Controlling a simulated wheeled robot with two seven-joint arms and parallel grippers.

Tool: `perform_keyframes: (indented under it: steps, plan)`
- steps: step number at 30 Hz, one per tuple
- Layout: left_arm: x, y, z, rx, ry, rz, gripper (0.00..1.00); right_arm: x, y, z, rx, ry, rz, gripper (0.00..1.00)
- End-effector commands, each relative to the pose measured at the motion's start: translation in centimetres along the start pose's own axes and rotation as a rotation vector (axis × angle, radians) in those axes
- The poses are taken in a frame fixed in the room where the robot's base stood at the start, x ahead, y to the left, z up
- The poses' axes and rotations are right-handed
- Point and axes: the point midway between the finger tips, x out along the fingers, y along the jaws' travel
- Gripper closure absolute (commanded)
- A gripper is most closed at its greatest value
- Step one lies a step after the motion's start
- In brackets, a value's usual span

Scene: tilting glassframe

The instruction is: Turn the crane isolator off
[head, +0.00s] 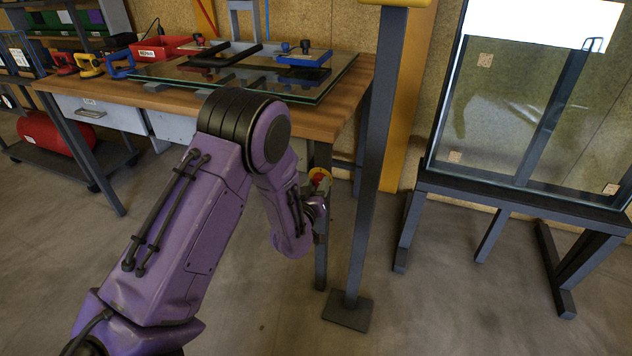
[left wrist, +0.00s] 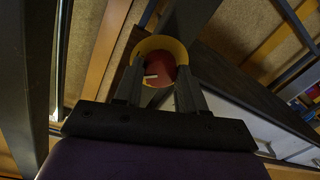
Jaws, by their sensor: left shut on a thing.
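My left gripper (head: 319,190) is at the isolator, mostly hidden behind my purple forearm in the head view. In the left wrist view its two dark fingers (left wrist: 159,84) lie on either side of the red knob, shut on it. My right gripper is in neither view.
A wooden workbench (head: 318,119) with a glass pane and suction tools stands behind my arm. A dark post (head: 372,190) rises from a floor plate just right of the isolator. A glass frame stand (head: 520,200) is at the right. Open floor lies in front.

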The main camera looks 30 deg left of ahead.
Motion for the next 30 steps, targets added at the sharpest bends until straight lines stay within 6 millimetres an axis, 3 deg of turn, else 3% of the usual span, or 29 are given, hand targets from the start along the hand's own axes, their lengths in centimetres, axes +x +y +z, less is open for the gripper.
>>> perform_keyframes:
  steps: [12,30]
  plan:
    - [0.0,-0.1,-0.2,-0.394,-0.026,0.003,0.9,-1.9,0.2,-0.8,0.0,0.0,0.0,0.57]
    - [0.0,-0.2,-0.1,-0.863,-0.058,0.012,0.9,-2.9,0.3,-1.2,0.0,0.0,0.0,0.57]
